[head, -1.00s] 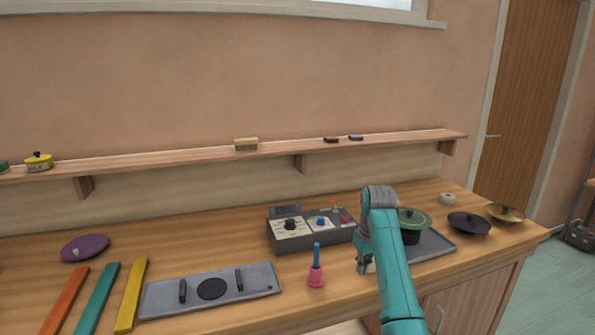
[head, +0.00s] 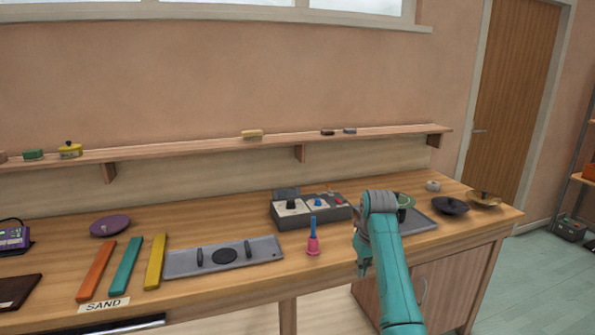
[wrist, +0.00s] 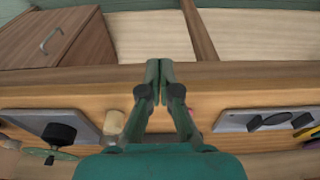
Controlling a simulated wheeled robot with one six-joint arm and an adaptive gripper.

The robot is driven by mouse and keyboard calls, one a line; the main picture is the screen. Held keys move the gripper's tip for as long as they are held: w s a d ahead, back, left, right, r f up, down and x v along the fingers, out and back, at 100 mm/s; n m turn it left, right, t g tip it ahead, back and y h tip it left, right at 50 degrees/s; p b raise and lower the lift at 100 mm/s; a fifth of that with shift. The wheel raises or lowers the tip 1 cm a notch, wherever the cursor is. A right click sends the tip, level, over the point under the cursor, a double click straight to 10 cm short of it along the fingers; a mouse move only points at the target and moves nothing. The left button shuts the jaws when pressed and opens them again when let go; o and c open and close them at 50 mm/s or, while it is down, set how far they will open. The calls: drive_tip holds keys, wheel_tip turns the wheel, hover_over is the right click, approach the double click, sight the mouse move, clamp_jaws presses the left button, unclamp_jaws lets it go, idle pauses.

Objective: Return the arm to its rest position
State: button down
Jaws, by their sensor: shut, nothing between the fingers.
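My arm shows at the right in the head view, teal with a grey elbow, in front of the bench. My gripper (head: 362,268) hangs at the bench's front edge, to the right of the pink and blue handbell (head: 313,240). In the wrist view my gripper (wrist: 160,68) has its two fingers together at the tips, with nothing between them. It is over the front edge of the bench top (wrist: 250,82).
A grey tray (head: 180,264) lies left of the bell, and a grey control box (head: 330,214) stands behind it. Orange, teal and yellow bars (head: 155,262) lie further left.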

drive_tip(key=s+f+t, duration=0.1)
drive_tip(key=s+f, duration=0.2)
drive_tip(key=f, duration=0.5)
drive_tip(key=s+f+m+t, duration=0.1)
drive_tip(key=s+f, duration=0.2)
drive_tip(key=f, duration=0.6)
drive_tip(key=s+f+t, duration=0.1)
drive_tip(key=s+f, duration=0.3)
drive_tip(key=f, duration=0.4)
drive_tip(key=s+f+m+t, duration=0.15)
drive_tip(key=s+f, duration=0.35)
drive_tip(key=s, duration=0.5)
drive_tip(key=s+f+n+t, duration=0.1)
drive_tip(key=s+f+t, duration=0.1)
drive_tip(key=s+f, duration=0.55)
drive_tip(key=s+r+m+t, duration=0.15)
drive_tip(key=s+r, duration=0.25)
drive_tip(key=s, duration=0.8)
drive_tip(key=s+r+t, duration=0.2)
drive_tip(key=s+r, duration=0.2)
drive_tip(key=s, duration=0.8)
drive_tip(key=s+r+t, duration=0.1)
drive_tip(key=s+r, duration=0.6)
drive_tip(key=r, duration=0.3)
drive_tip(key=s+r+t, duration=0.2)
drive_tip(key=s+r, duration=0.6)
drive_tip(key=r, duration=0.2)
drive_tip(key=shift+d+m+h, duration=0.15)
drive_tip(key=shift+m+h, duration=0.15)
